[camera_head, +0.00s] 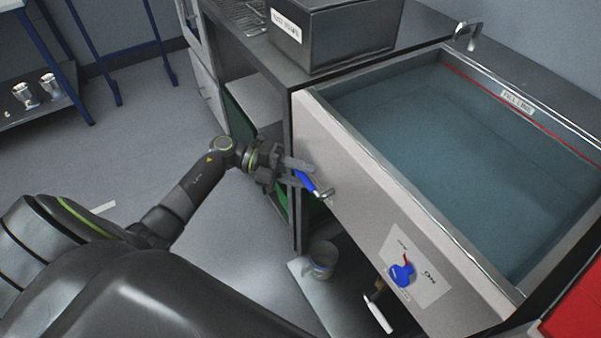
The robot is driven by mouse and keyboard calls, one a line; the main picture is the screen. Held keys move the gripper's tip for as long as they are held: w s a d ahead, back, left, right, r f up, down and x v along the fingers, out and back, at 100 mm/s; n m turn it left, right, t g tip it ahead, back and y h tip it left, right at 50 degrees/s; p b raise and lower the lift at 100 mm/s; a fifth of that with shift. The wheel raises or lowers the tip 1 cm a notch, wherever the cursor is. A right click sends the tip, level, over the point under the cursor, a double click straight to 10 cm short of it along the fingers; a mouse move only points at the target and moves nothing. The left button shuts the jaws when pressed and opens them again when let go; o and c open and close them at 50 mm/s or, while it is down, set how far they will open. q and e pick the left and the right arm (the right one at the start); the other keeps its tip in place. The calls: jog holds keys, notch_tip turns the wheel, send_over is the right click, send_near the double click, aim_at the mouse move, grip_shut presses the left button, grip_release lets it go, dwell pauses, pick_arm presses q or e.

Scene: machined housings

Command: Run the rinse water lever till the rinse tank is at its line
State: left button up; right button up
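The rinse tank (346,134) is a large sink with blue-grey water (450,130) in it. A red line (474,84) runs along its far inner wall beside a "FILL LINE" label (517,101). The water surface appears to lie below the red line. A blue-handled lever (306,181) sticks out of the front panel at its left part. My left gripper (301,175) is at this lever, its fingers around the end of the blue handle. Whether they clamp it is unclear. My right gripper is not in view.
A blue knob (402,274) sits on a marked plate right of the lever. A spout (468,34) stands at the far rim. A dark labelled box (345,35) is on the counter. A grey cup (321,259) stands on the lower shelf. A red object (575,310) is at lower right.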

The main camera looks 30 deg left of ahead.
aim_at(302, 174)
pick_arm(q)
grip_shut()
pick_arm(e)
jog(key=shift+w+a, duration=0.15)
pick_arm(q)
jog(key=shift+r+m+y+p, duration=0.3)
jog(key=shift+r+y+p, duration=0.1)
jog(key=shift+r+p, duration=0.2)
jog(key=shift+s+r+m+y+p, duration=0.1)
jog(key=shift+r+m+y+p, duration=0.25)
jog(key=shift+y+p, duration=0.1)
jog(key=shift+s+d+r+m+y+p, duration=0.1)
jog(key=shift+d+r+m+y+p, duration=0.15)
jog(key=shift+r+m+y+p, duration=0.55)
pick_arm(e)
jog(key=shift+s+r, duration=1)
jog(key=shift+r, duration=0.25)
pick_arm(q)
jog(key=shift+f, duration=0.2)
grip_release()
